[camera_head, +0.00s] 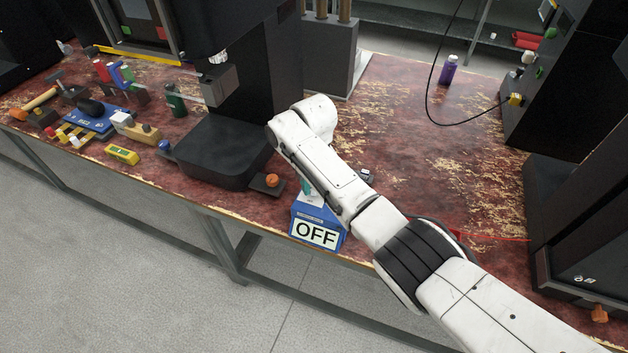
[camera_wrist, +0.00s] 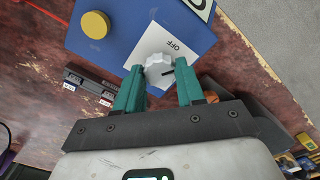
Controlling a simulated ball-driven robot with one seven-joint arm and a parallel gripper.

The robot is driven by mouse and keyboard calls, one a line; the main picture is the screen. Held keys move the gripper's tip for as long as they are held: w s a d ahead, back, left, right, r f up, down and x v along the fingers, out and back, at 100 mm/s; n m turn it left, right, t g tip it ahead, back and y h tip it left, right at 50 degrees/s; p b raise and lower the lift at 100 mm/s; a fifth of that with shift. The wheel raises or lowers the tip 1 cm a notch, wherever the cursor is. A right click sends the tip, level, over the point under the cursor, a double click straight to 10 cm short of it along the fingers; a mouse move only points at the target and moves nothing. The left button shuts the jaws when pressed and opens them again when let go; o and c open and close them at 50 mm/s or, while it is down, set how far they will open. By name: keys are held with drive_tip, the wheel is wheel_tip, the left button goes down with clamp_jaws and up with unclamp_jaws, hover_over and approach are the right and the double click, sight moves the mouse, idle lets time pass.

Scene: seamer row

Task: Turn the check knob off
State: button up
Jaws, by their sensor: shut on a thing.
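The check knob (camera_wrist: 158,66) is a white, scalloped dial with a dark mark on its right side. It sits on a white label plate printed OFF, on a blue box (camera_wrist: 85,45). In the head view the blue box (camera_head: 300,209) stands at the bench's front edge, with a large OFF sign (camera_head: 316,234) on its front. My gripper (camera_wrist: 159,70) has its teal fingers on either side of the knob, shut on it. In the head view my arm hides the knob and most of the gripper.
A yellow round button (camera_wrist: 95,25) is on the same box. An orange knob (camera_head: 271,180) on a dark plate stands left of the box. A black machine (camera_head: 215,150) is behind it. A purple bottle (camera_head: 448,69) stands at the back; the bench's right-centre is mostly clear.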

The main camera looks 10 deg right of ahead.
drive_tip(key=n, duration=0.6)
drive_tip(key=shift+n, duration=0.3)
idle(0.4)
drive_tip(key=o, duration=1)
drive_tip(key=shift+r, duration=0.1)
wheel_tip(320, 180, up, 11)
drive_tip(key=shift+f, duration=0.15)
